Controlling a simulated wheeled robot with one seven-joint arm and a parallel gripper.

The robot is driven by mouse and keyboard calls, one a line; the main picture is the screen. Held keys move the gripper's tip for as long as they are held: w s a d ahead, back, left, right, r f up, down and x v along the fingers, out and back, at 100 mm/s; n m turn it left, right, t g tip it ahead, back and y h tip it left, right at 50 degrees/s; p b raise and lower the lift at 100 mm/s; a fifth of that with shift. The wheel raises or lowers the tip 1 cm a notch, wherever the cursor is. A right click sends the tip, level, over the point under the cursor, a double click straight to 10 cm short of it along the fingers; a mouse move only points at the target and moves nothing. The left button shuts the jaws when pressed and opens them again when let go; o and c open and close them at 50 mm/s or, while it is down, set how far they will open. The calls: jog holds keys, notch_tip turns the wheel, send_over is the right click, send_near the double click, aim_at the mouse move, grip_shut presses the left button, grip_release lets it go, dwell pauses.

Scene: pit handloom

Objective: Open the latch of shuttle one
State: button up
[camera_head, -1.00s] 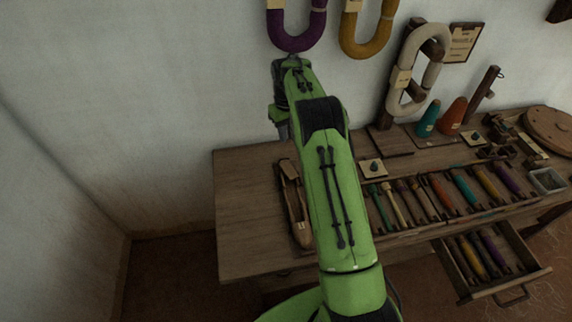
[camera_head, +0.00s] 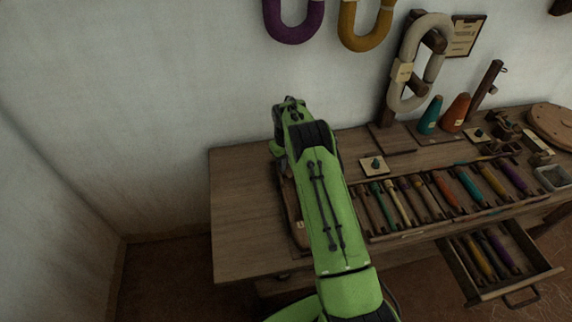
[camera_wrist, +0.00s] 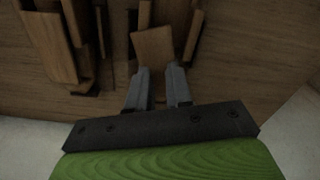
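A wooden shuttle (camera_head: 298,230) lies at the left part of the loom table, mostly hidden behind my green arm in the head view. In the wrist view, my gripper (camera_wrist: 160,72) has its two grey fingers apart, with a gap between the tips. A small light-brown wooden piece (camera_wrist: 153,46) shows just beyond the fingertips, between dark upright wooden edges. I cannot tell whether the fingers touch it, or whether it is the latch. My gripper's fingers are hidden in the head view.
Other wooden parts (camera_wrist: 52,45) stand at the left in the wrist view. The table (camera_head: 234,215) is bare at its left end. A rack of coloured bobbins (camera_head: 446,190) lies to the right, with an open drawer (camera_head: 470,288) below. Yarn hanks (camera_head: 362,38) hang on the wall.

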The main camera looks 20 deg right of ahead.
grip_shut()
jog(key=n, duration=0.3)
jog(key=shift+d+n, duration=0.1)
jog(key=shift+n, duration=0.3)
jog(key=n, duration=0.3)
jog(key=shift+w+n, duration=0.1)
jog(key=shift+n, duration=0.2)
jog(key=n, duration=0.6)
jog(key=shift+w+d+n+b, duration=0.1)
jog(key=shift+d+n+b, duration=0.05)
jog(key=shift+n+b, duration=0.2)
jog(key=shift+r, duration=0.1)
